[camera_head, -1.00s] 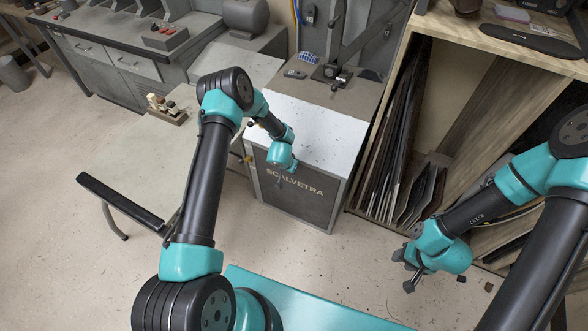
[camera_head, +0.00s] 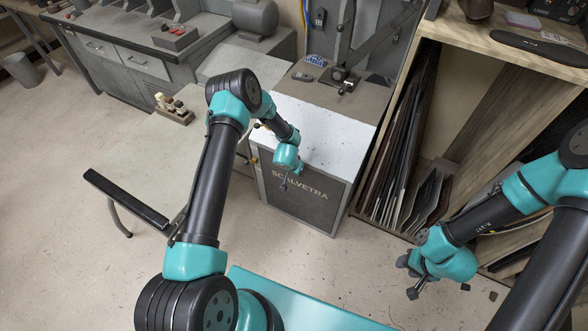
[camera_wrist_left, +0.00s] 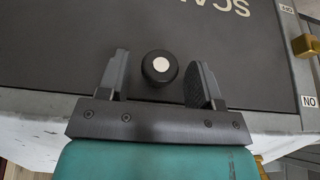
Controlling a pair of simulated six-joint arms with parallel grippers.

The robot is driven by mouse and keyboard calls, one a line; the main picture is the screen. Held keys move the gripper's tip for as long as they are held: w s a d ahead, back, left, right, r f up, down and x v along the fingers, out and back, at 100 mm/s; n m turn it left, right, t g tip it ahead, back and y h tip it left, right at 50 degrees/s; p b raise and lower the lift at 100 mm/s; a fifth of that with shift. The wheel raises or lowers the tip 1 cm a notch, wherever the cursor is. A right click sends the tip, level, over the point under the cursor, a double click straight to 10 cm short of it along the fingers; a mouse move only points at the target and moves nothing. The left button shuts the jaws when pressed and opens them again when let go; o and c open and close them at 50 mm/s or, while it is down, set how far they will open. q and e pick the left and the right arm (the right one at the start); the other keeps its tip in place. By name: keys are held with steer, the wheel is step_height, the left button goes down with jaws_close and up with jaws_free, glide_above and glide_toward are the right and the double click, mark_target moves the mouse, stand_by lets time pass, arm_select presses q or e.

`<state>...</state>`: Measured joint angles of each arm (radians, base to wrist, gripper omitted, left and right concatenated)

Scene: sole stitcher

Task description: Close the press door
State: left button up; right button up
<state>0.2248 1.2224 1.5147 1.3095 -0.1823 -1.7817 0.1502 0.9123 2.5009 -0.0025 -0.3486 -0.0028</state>
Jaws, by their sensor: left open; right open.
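The press (camera_head: 300,132) is a grey cabinet with a white top. Its dark door (camera_head: 315,203) bears the word SCALVETRA and faces me. The door (camera_wrist_left: 60,45) fills much of the left wrist view; I cannot tell whether it is fully flush with its frame. My left gripper (camera_head: 285,180) is at the upper part of the door. In the left wrist view its open fingers stand either side of a round black knob (camera_wrist_left: 159,68) with a white centre, with gaps on both sides. My right gripper (camera_head: 411,280) is open and empty, well to the right of the press.
A pale table (camera_head: 145,155) with a small wooden block (camera_head: 174,110) stands left of the press. A wooden shelf (camera_head: 460,60) with upright sheets (camera_head: 400,160) stands close on its right. The floor (camera_head: 300,260) in front of the press is clear.

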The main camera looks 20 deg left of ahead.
arm_select(q)
steer(key=shift+r, duration=0.15)
steer(key=d+v, duration=0.1)
steer(key=v, duration=1.6)
steer(key=shift+a, duration=0.5)
steer(key=s+d+f+n+g+h, duration=0.1)
steer(key=s+d+f+g, duration=0.1)
steer(key=s, duration=0.9)
steer(key=s+d+f+n+g+h, duration=0.1)
steer(key=s+d+f+n+h, duration=0.1)
steer(key=s, duration=0.9)
steer(key=shift+f+g, duration=0.2)
steer(key=shift+g, duration=0.2)
steer(key=shift+s+d, duration=0.15)
stand_by(0.8)
